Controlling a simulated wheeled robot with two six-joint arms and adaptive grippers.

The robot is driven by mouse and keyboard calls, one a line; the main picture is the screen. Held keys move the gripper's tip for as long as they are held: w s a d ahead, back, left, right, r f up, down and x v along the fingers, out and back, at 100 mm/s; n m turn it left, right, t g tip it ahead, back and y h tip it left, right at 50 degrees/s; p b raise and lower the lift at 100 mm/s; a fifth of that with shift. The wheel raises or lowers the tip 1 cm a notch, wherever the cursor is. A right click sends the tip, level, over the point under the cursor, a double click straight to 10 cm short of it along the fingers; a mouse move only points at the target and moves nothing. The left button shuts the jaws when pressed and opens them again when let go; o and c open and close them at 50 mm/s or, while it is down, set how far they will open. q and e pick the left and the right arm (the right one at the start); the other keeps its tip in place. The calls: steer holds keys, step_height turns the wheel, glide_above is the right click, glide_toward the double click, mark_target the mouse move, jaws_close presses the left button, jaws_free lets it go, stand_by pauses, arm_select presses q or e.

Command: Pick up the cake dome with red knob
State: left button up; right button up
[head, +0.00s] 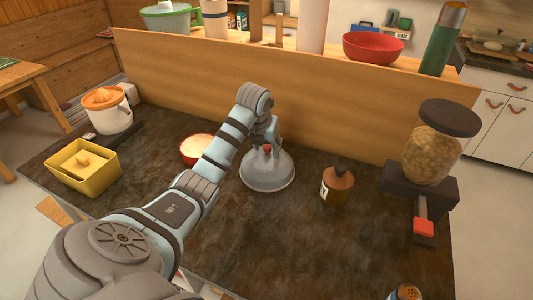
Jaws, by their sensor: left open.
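The cake dome (267,174) is a grey, bell-shaped cover standing on the dark countertop, near the middle of the head view. Its red knob (267,148) is at the top. My left arm reaches in from the lower left, and my left gripper (268,142) is at the knob, pointing down over the dome. The gripper is open, with its fingers close around or just beside the knob; I cannot tell whether they touch it. The dome rests upright on the counter. My right gripper is not in view.
A red-rimmed bowl (196,149) is left of the dome, partly behind my arm. A brown bottle (337,186) stands to the right, and a dispenser jar (440,145) farther right. A yellow box (83,164) is at left. A wooden ledge (330,105) rises behind. The front counter is mostly clear.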

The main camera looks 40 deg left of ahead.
arm_select(q)
steer(key=shift+w, duration=0.15)
steer(key=c, duration=0.8)
jaws_close()
